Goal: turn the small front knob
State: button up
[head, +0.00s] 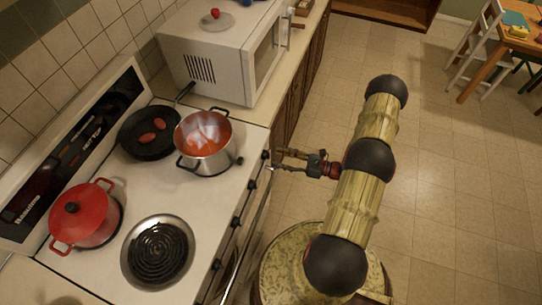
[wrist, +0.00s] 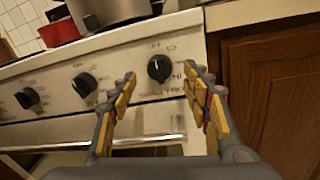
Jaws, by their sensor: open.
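A row of small black knobs runs along the front panel of the white stove. The knob nearest the stove's right end (wrist: 160,68) appears between my fingertips in the wrist view; in the head view the end knob (head: 265,155) is just left of my gripper. My gripper (head: 275,161) is open and empty, its fingers pointing at the front panel. In the wrist view my gripper (wrist: 161,76) has one finger on each side of that knob. I cannot tell whether the fingertips reach around it or touch it.
Two more knobs, a middle one (wrist: 84,84) and a left one (wrist: 28,98), stand beside it. The oven handle (wrist: 110,142) runs below. A steel pot (head: 203,150), a black pan (head: 140,139) and a red pot (head: 86,215) stand on the stove.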

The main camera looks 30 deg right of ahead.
aim_at(266, 155)
jog(key=shift+x, duration=2)
jog(key=c, duration=1.1)
